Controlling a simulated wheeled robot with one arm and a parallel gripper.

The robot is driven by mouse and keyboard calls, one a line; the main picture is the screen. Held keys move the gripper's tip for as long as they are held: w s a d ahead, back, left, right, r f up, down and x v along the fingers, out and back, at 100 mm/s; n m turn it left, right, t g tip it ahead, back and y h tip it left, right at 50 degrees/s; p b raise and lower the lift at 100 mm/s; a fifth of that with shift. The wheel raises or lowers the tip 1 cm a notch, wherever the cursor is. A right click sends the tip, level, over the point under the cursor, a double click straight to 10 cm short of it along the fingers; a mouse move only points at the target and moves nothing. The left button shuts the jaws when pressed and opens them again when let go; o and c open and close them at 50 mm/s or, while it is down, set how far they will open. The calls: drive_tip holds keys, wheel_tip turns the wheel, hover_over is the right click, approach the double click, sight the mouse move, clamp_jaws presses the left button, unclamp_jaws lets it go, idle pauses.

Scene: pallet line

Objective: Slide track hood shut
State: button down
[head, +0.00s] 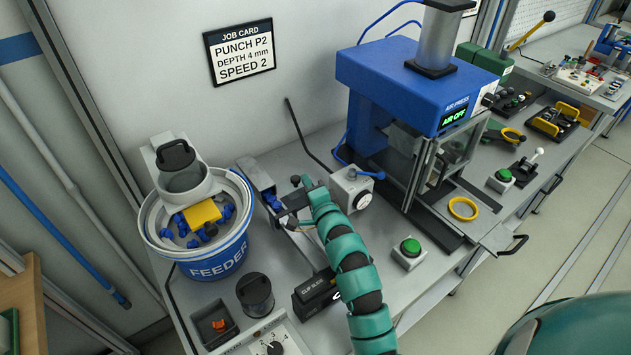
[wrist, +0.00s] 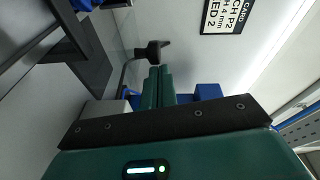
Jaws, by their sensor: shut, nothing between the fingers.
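The track (head: 258,173) is a grey channel right of the feeder, with blue parts lying in its visible open stretch. A dark plate (head: 292,203), which looks like the track hood, sits at its near end, partly hidden by my arm. In the wrist view the dark plate (wrist: 88,62) is at the left, and a dark knob on a bent rod (wrist: 153,48) stands just beyond the fingertips. My gripper (head: 308,183) is beside the plate, its green fingers (wrist: 158,72) together and empty. I cannot tell whether they touch the knob.
The blue feeder bowl (head: 222,255) stands left of the track. A grey block with a blue lever (head: 353,188) is close on the right, before the blue air press (head: 400,75). A green button (head: 410,247) and a dark cylinder (head: 255,295) stand nearer.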

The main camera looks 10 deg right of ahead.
sight(289, 194)
drive_tip(key=shift+s+a+f, duration=0.1)
drive_tip(key=shift+s+a, duration=0.3)
drive_tip(key=shift+a, duration=0.5)
drive_tip(key=shift+s+a+r, duration=0.1)
drive_tip(key=shift+s+a, duration=0.3)
drive_tip(key=shift+a, duration=0.55)
drive_tip(key=shift+s+a+f, duration=0.1)
drive_tip(key=shift+s+a, duration=0.3)
drive_tip(key=shift+a, duration=0.5)
